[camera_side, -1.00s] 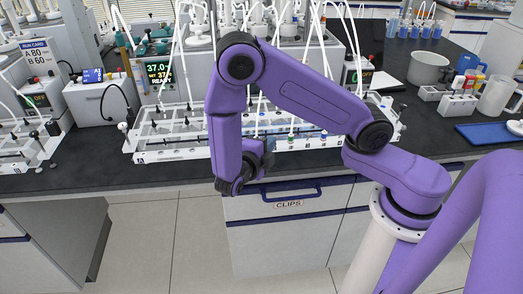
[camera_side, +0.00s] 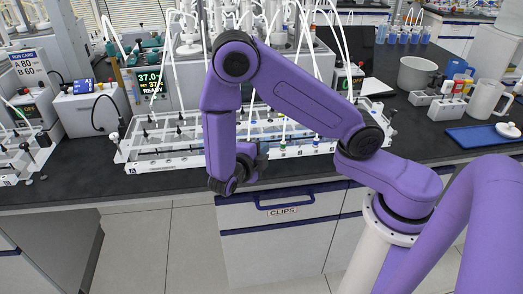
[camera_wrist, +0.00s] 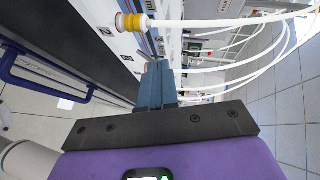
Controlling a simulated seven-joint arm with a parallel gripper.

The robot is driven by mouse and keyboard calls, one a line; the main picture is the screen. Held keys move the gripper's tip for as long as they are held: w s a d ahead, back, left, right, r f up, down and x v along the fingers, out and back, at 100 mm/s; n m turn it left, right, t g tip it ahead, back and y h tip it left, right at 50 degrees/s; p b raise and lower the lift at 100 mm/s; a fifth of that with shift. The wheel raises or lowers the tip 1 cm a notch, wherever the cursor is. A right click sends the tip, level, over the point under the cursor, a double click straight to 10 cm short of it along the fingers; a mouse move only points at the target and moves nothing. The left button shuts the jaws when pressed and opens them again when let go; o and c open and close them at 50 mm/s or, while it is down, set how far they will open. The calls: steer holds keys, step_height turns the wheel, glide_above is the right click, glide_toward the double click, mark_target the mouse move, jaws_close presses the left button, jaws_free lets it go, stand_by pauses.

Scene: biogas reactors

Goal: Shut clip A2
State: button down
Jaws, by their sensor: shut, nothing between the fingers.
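My gripper (camera_wrist: 155,72) is shut and empty, its two blue-grey fingers together beside the white rack rail (camera_wrist: 112,38) in the wrist view. In the side view my wrist stands at the front edge of the long white tube rack (camera_side: 150,166) and hides part of it. The fingertips are not clear there. A yellow and red fitting (camera_wrist: 130,22) with a white tube sits on the rail beyond the fingertips, apart from them. Small marked squares line the rail, too small to read surely. I cannot tell which part is clip A2, or whether it is open.
White tubes (camera_wrist: 225,22) arch out from the rack close to my fingers. A drawer marked CLIPS (camera_side: 282,211) with a blue handle (camera_side: 285,203) is below the bench edge. A grey pot (camera_side: 417,74), white jug (camera_side: 485,100) and blue tray (camera_side: 480,138) stand to the right.

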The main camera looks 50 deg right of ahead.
steer(key=shift+w+r, duration=0.1)
steer(key=shift+r, duration=0.05)
steer(key=w+d+r+n+g+y, duration=0.1)
steer(key=w+d+n+g+y, duration=0.1)
steer(key=y, duration=0.1)
steer(key=shift+w+d+r+y, duration=0.25)
steer(key=shift+d+r+y, duration=0.05)
steer(key=shift+r, duration=0.05)
stand_by(0.4)
steer(key=shift+r, duration=0.1)
steer(key=shift+r, duration=0.7)
steer(key=w+a+r, duration=0.2)
steer(key=a+r, duration=0.6)
steer(key=r, duration=0.3)
steer(key=shift+w+a, duration=0.2)
